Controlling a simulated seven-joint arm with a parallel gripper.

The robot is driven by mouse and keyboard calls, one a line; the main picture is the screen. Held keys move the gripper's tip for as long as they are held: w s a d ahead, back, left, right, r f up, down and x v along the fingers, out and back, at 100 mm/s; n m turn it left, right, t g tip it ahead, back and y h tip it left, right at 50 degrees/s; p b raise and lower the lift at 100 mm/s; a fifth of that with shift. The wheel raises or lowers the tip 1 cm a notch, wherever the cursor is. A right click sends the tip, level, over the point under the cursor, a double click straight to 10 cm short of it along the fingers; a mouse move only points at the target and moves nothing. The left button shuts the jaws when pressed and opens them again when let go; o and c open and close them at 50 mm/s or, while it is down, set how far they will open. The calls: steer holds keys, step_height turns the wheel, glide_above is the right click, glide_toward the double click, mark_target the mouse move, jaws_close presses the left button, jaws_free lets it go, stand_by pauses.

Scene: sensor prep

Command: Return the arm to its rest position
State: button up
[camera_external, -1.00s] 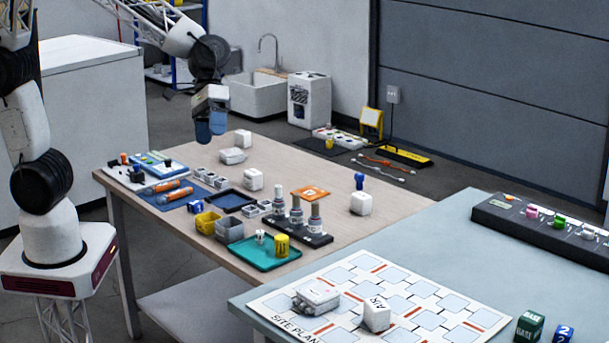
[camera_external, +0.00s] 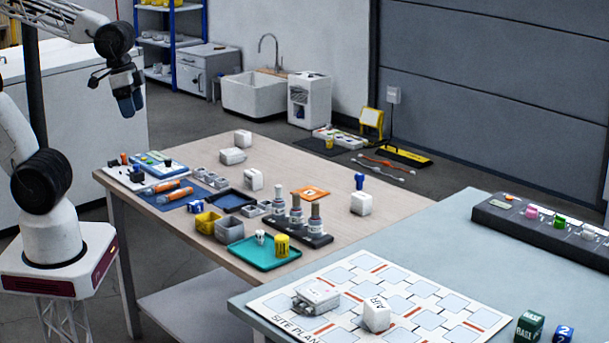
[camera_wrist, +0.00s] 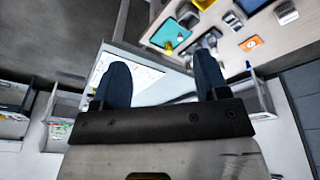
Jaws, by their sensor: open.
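My gripper (camera_external: 131,104) hangs in the air at the upper left of the external view, beyond the left end of the wooden table (camera_external: 195,262) and in front of a white cabinet. It points downward and touches nothing. In the wrist view my gripper (camera_wrist: 158,85) shows two dark blue fingers set well apart, with nothing between them. The arm is folded back over its own base at the left.
The wooden table carries a teal tray (camera_external: 254,262), yellow and grey bins, several white blocks and sensors on a black stand. A grey-blue table (camera_external: 455,225) at the right holds a site plan board (camera_external: 440,318). The air around my gripper looks clear.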

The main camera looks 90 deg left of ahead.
steer(key=shift+s+a, duration=0.35)
steer(key=shift+s, duration=0.2)
